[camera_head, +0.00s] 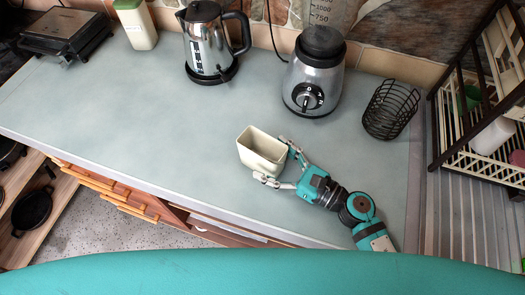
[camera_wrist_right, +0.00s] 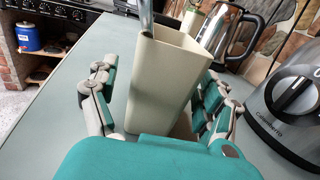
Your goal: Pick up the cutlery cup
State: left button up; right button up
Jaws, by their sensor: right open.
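The cutlery cup (camera_head: 259,160) is a cream, rectangular, open-topped cup standing upright on the grey-green counter; its inside looks empty in the head view. In the right wrist view the cup (camera_wrist_right: 163,92) stands between the fingers, with a grey metal rod of unclear origin at its top edge. My right gripper (camera_head: 275,161) is open around the cup, one finger on its far side and one on its near side. In the right wrist view the right gripper (camera_wrist_right: 158,90) shows a finger on each side; contact is hard to tell. My left gripper is not in view.
A blender (camera_head: 315,80) and a steel kettle (camera_head: 207,45) stand behind the cup. A black wire basket (camera_head: 390,110) is to the right, beside a dish rack (camera_head: 480,110). A cream container (camera_head: 136,24) and a grill (camera_head: 65,33) stand back left. The counter's left half is clear.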

aim_at(245, 144)
jog(key=p+x, duration=0.1)
jog(key=x, duration=0.2)
jog(key=shift+w+a, duration=0.2)
jog(key=shift+a, duration=0.05)
jog(key=shift+d, duration=0.1)
jog(key=shift+c, duration=0.3)
jog(key=c, duration=1.2)
